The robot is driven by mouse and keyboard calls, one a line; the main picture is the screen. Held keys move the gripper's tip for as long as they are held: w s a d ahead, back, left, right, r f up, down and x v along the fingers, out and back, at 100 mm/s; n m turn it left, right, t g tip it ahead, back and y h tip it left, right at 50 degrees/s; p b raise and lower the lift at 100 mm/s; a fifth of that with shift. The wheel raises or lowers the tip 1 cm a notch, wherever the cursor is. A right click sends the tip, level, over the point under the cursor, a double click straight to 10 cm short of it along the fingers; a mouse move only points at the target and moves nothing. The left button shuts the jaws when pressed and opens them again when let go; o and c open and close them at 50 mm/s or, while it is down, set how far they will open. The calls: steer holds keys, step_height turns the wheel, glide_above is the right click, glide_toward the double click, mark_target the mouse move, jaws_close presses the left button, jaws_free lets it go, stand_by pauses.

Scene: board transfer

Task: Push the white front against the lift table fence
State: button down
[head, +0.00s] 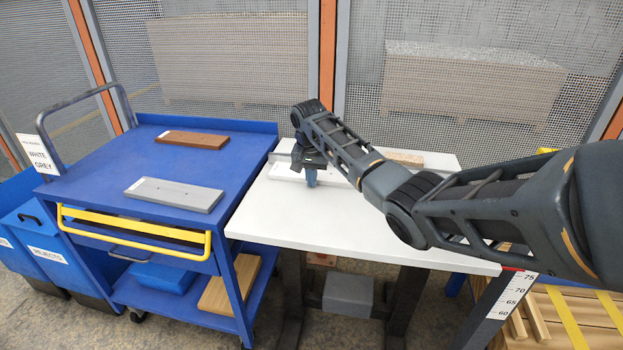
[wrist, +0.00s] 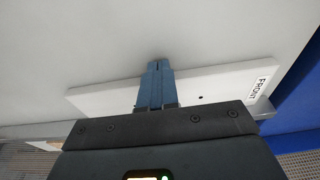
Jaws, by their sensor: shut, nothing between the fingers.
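The white front (head: 286,173) lies flat near the back edge of the white lift table (head: 365,232), in front of the grey fence (head: 281,157). My arm hides part of the front.
A blue cart (head: 95,205) stands left of the table, with a brown board (head: 192,139) and a grey board (head: 173,194) on top. A light wooden piece (head: 405,158) lies at the table's back, right of my gripper. The table's front half is clear. Mesh fencing stands behind.

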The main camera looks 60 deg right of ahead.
steer(key=shift+s+a+p, duration=0.2)
steer(key=shift+a+p, duration=0.35)
steer(key=shift+p, duration=0.2)
steer(key=shift+s+a+p, duration=0.2)
steer(key=shift+a+p, duration=0.35)
steer(key=shift+p, duration=0.15)
step_height(320, 180, up, 7)
steer(key=p, duration=0.7)
